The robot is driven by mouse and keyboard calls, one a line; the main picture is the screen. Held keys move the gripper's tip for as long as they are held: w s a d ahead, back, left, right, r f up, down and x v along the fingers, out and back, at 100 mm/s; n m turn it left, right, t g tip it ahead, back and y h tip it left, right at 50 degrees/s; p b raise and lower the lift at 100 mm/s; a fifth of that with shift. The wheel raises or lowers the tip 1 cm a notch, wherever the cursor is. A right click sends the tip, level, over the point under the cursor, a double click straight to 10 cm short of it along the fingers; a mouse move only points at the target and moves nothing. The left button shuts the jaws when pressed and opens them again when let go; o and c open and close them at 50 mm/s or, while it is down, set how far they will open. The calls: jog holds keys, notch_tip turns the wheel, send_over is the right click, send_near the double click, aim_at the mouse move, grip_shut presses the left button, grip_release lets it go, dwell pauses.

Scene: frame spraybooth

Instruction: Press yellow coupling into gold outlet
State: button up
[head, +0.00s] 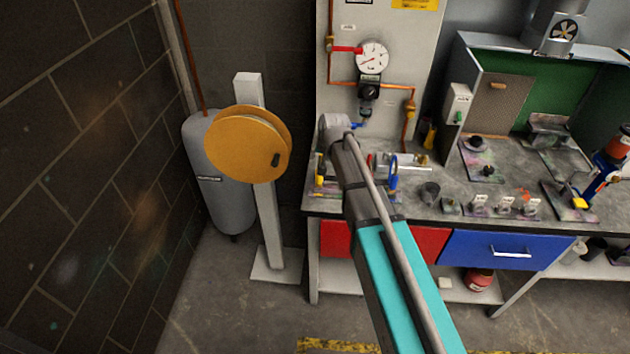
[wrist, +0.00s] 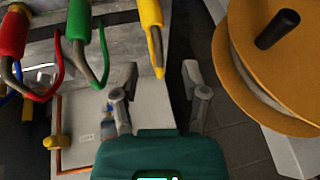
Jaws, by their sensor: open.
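My gripper (wrist: 161,92) is open in the wrist view, with nothing between its fingers. A yellow part (wrist: 151,22), which looks like the yellow coupling, hangs at the top of that view and narrows to a tip just above the finger gap; I cannot tell its depth from the fingers. A small yellow piece (head: 320,181) shows at the bench's left end in the head view. The gold outlet (head: 409,107) is on the copper pipe at the right of the grey panel, and a gold fitting (wrist: 50,142) shows in the wrist view. My arm hides the gripper in the head view.
Red (wrist: 13,35) and green (wrist: 79,22) parts with curved hoses hang beside the yellow one. An orange reel (head: 240,145) on a post stands left of the bench (head: 430,215), close on the right in the wrist view. A gauge (head: 372,57) is on the panel.

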aim_at(319, 162)
jog(key=shift+f, duration=0.1)
jog(key=shift+b+x, duration=2.35)
jog(key=shift+x, duration=0.2)
jog(key=shift+d, duration=0.1)
grip_shut()
